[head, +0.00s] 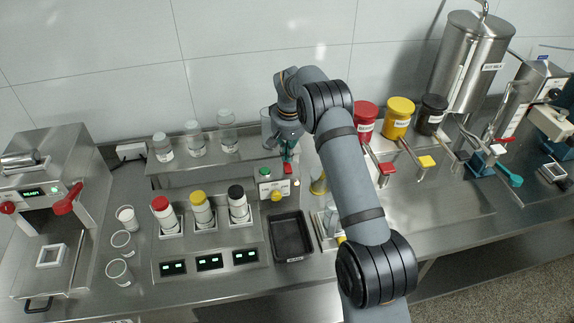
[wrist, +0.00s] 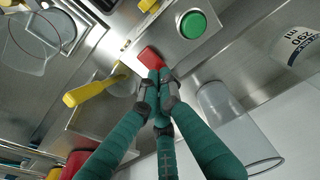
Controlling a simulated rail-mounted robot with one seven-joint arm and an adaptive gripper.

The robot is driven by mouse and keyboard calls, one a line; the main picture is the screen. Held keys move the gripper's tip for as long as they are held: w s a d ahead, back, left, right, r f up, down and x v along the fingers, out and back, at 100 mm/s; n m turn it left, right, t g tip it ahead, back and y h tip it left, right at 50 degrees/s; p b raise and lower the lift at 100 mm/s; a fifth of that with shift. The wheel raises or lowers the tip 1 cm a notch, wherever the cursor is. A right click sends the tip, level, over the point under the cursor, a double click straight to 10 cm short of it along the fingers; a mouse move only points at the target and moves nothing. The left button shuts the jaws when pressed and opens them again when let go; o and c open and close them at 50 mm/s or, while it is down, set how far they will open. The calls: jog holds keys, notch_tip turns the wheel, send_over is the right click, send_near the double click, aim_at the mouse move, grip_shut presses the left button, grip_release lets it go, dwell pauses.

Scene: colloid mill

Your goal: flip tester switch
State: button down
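The tester is a small metal box (head: 272,186) at the back middle of the bench, with a green button (head: 265,173) and a yellow knob (head: 276,195). A red switch (head: 287,168) sits at its right side. In the wrist view the red switch (wrist: 150,58) lies beside the green button (wrist: 193,24). My gripper (head: 288,158) points down over the switch. In the wrist view its teal fingers (wrist: 160,76) are together, with the tips right at the red switch; whether they touch it is unclear. They appear to hold nothing.
A clear beaker (wrist: 225,115) stands close beside my fingers, and a yellow-handled lever (wrist: 90,90) is on the other side. A black tray (head: 291,238) lies in front of the tester. Bottles with red, yellow and black caps (head: 201,210) stand to the left.

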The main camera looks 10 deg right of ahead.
aim_at(287, 164)
jog(key=shift+r+p, duration=1.6)
jog(key=shift+r, duration=0.95)
jog(key=shift+f, duration=0.1)
notch_tip(287, 164, down, 7)
jog(key=b, duration=0.5)
jog(key=shift+s, duration=0.1)
